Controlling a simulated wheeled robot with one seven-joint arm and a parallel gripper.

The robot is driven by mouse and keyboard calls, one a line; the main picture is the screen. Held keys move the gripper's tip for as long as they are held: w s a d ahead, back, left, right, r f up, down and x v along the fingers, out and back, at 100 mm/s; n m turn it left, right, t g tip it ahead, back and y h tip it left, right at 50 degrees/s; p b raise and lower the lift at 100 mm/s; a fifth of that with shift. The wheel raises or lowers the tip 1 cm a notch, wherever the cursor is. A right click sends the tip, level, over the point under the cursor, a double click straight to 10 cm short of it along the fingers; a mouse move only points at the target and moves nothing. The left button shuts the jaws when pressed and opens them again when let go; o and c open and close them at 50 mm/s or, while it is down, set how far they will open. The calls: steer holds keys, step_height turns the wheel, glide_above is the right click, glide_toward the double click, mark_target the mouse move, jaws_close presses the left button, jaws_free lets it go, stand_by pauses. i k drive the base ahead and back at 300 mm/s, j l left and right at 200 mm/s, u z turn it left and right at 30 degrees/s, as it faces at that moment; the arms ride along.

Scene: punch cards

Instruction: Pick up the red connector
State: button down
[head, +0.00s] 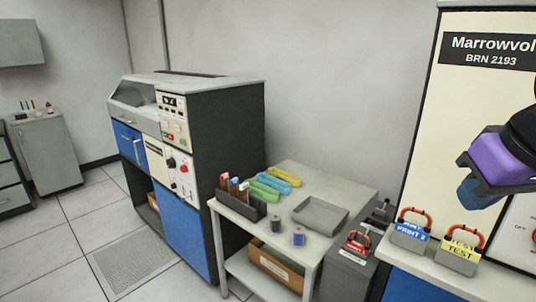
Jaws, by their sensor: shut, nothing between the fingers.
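A connector with a red body and a red handle (358,242) sits on top of a low dark grey unit, right of the side table. Its handle is upright. Two more connectors with red handles stand on the ledge at right: one with a blue "PRINT 2" label (411,232) and one with a yellow "TEST" label (461,252). My gripper (474,196), blue below a purple body, is at the right edge, raised in front of the cream panel. It is shut and empty, above the ledge and apart from all connectors.
The side table (345,188) holds a grey tray (320,215), a dark card rack (240,204), yellow, green and blue loops, and two small spools (298,237). A box (276,266) is on its lower shelf. A tall blue-and-black machine (232,150) stands left. Floor is clear at left.

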mark_target(357, 248)
steer(key=i+j+z, duration=0.35)
steer(key=i+j, duration=0.45)
steer(key=j, duration=0.15)
